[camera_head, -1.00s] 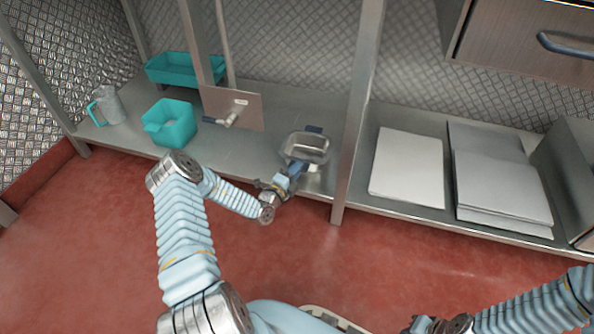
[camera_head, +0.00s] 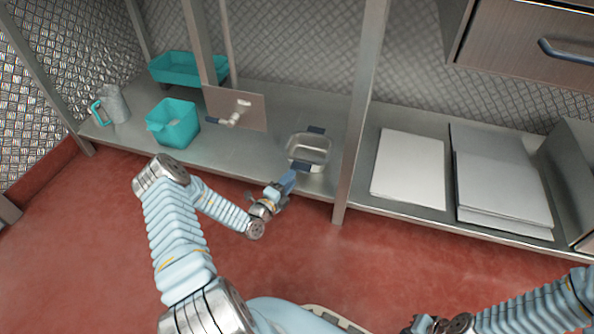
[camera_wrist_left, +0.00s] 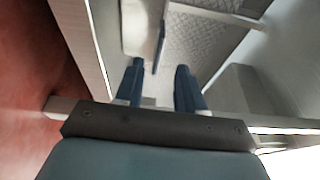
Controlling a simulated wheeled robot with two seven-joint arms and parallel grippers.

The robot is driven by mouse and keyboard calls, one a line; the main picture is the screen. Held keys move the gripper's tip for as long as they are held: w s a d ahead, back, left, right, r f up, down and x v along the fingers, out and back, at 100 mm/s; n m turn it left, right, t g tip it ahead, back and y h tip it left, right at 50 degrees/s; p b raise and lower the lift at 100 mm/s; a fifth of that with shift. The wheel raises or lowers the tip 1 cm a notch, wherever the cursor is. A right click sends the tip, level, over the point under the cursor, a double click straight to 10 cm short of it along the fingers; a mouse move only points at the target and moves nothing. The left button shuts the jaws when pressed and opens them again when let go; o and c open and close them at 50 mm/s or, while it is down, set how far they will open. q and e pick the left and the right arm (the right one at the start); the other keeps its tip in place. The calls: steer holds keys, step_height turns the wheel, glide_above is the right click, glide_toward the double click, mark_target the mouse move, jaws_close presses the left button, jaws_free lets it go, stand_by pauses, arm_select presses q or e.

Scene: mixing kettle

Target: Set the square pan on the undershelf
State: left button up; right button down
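The square pan (camera_head: 308,150) is a small metal pan with dark blue grips on its far and near sides. It sits on the metal undershelf (camera_head: 238,156), left of the shelf post. My left gripper (camera_head: 287,182) is at the shelf's front edge, just in front of the pan's near grip. In the left wrist view my left gripper (camera_wrist_left: 160,78) has its two blue fingers apart with nothing seen between them. A blue grip (camera_wrist_left: 159,47) shows just beyond them. My right arm enters at the bottom right; its fingers are not clearly seen.
A teal tray (camera_head: 180,68), a teal square container (camera_head: 172,124) and a jug with a teal handle (camera_head: 115,104) stand on the left of the shelf. The post (camera_head: 357,115) stands close right of the pan; white boards (camera_head: 409,168) lie beyond.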

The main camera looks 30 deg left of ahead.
arm_select(q)
steer(key=s, duration=0.6)
steer(key=shift+a+f, duration=0.1)
steer(key=shift+a, duration=0.1)
